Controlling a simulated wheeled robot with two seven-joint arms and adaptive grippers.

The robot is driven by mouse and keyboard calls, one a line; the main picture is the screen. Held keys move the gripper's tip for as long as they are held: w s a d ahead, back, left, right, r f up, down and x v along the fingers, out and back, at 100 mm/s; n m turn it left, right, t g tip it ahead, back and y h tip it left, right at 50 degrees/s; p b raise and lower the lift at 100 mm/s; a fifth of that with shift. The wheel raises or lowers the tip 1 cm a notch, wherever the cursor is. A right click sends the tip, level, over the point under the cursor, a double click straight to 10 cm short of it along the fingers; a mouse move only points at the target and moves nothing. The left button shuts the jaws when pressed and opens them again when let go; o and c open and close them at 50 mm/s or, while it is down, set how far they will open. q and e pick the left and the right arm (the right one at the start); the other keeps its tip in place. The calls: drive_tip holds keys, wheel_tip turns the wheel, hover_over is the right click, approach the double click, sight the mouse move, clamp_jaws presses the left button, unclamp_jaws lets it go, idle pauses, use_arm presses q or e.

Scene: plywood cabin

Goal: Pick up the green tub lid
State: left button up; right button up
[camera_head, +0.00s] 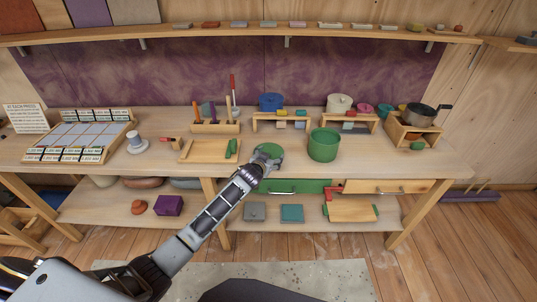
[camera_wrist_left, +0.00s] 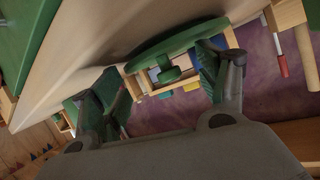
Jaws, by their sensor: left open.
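The green tub lid (camera_head: 271,149) lies on the workbench, left of the open green tub (camera_head: 323,146). In the left wrist view the lid (camera_wrist_left: 178,43) is a green disc seen nearly edge-on, with a round knob (camera_wrist_left: 169,74) in its middle. My left gripper (camera_head: 265,161) is at the near side of the lid and covers part of it. In the left wrist view the gripper (camera_wrist_left: 160,72) is open, its fingers apart with the knob between them in the picture. I cannot tell whether they touch it. My right gripper is not in view.
Left of the lid is a wooden tray (camera_head: 205,158) with a small green item. Behind stand a tool rack (camera_head: 215,127), a blue pot (camera_head: 271,102) and a cream pot (camera_head: 340,103) on small risers. A green drawer front (camera_head: 300,186) is below. Bench right of the tub is clear.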

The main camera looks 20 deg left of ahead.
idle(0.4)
use_arm(q)
drive_tip(key=c, duration=1.1)
drive_tip(key=shift+c, duration=0.2)
drive_tip(key=shift+r, duration=5.05)
drive_tip(key=shift+c, duration=0.2)
